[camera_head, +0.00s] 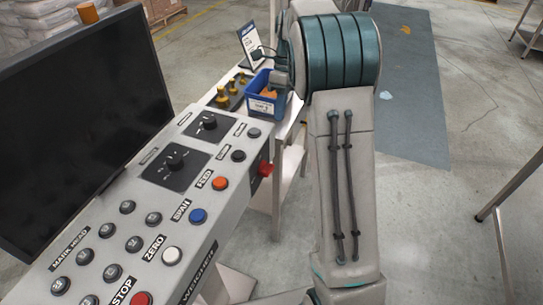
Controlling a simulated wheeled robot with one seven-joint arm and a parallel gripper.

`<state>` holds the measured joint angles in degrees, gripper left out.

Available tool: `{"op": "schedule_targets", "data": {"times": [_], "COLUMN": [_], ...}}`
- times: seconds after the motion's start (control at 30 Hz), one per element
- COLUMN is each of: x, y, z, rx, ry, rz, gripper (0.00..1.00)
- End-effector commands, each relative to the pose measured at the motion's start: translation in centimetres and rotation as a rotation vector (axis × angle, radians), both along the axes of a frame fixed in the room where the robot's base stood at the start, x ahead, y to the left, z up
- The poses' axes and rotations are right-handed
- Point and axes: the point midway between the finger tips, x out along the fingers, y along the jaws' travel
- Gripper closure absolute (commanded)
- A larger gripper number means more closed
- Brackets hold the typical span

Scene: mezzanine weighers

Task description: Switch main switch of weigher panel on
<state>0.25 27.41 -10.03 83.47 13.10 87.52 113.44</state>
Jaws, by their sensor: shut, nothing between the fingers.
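The weigher panel (205,165) is a pale sloping console at the left, with a dark screen behind it. A red switch handle (265,169) sticks out from the panel's right end face, on a dark plate; it looks like the main switch, but its on or off position cannot be read. My gripper (259,52) shows small beyond the panel, left of my arm's teal-banded joint. It looks shut and empty, and is well apart from the red handle, farther back. My arm hides part of the wrist.
Open floor lies right of my arm, with a table frame (508,190) at the edge.

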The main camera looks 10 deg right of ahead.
Motion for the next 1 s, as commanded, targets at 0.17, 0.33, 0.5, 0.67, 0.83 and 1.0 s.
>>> {"op": "schedule_targets", "data": {"times": [0.17, 0.33, 0.5, 0.67, 0.83, 1.0], "x": [-0.6, -1.6, -2.5, -3.3, -3.7, -3.8], "y": [0.3, 0.9, 1.7, 2.2, 2.5, 2.6], "z": [-1.7, -5.0, -8.4, -10.9, -12.6, -13.1], "rx": [0.001, 0.001, 0.001, 0.0, 0.0, -0.001], "ry": [0.004, 0.006, 0.004, 0.003, 0.002, -0.001], "rz": [-0.001, -0.001, -0.001, -0.002, -0.001, -0.001], "gripper": [1.0, 1.0, 1.0, 1.0, 1.0, 1.0]}}
